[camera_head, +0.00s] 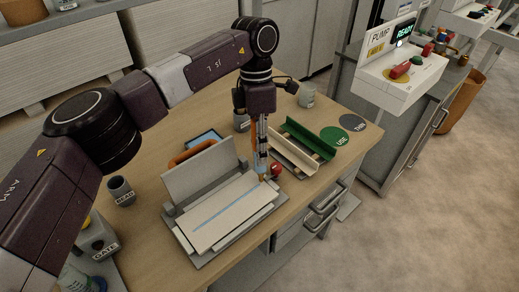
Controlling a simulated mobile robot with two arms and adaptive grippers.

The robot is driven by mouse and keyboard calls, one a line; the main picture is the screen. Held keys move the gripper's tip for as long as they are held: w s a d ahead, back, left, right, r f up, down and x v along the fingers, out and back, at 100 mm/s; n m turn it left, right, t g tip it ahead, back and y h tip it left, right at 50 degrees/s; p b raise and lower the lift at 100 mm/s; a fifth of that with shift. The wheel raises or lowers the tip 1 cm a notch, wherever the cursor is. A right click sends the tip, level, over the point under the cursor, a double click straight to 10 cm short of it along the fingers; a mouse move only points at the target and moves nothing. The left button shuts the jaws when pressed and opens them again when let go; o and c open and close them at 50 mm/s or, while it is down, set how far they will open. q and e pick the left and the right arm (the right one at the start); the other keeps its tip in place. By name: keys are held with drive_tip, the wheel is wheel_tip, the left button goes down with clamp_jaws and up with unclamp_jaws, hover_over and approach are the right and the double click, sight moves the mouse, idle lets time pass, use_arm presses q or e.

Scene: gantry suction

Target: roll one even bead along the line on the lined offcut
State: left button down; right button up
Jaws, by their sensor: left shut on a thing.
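The lined offcut (212,232) is a pale flat piece with a blue line (225,207) along it. It lies on a grey fixture with a raised back plate (199,172) on the wooden bench. My left gripper (262,151) points down just beyond the right end of the offcut. It is shut on a slim tool with an orange part and a bluish lower end (260,170). The fingers hide much of the tool, and I cannot tell whether its tip touches anything. A small red knob (276,168) shows beside it. My right gripper is out of view.
A green channel rack (311,138) stands right of the gripper, with a green USE disc (334,136) and a dark disc (353,122). Grey cups (121,191) and (307,95) stand on the bench (151,222). A white PUMP unit (386,88) reads READY.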

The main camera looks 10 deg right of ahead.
use_arm(q)
drive_tip(key=shift+s+p+v, duration=0.2)
drive_tip(key=shift+p+v, duration=0.4)
drive_tip(key=shift+v, duration=0.45)
drive_tip(key=shift+s+p+v, duration=0.25)
drive_tip(key=shift+p+v, duration=0.35)
drive_tip(key=shift+v, duration=0.45)
drive_tip(key=shift+s+p+v, duration=0.2)
drive_tip(key=shift+p+v, duration=0.4)
drive_tip(key=shift+v, duration=0.45)
drive_tip(key=shift+r, duration=0.1)
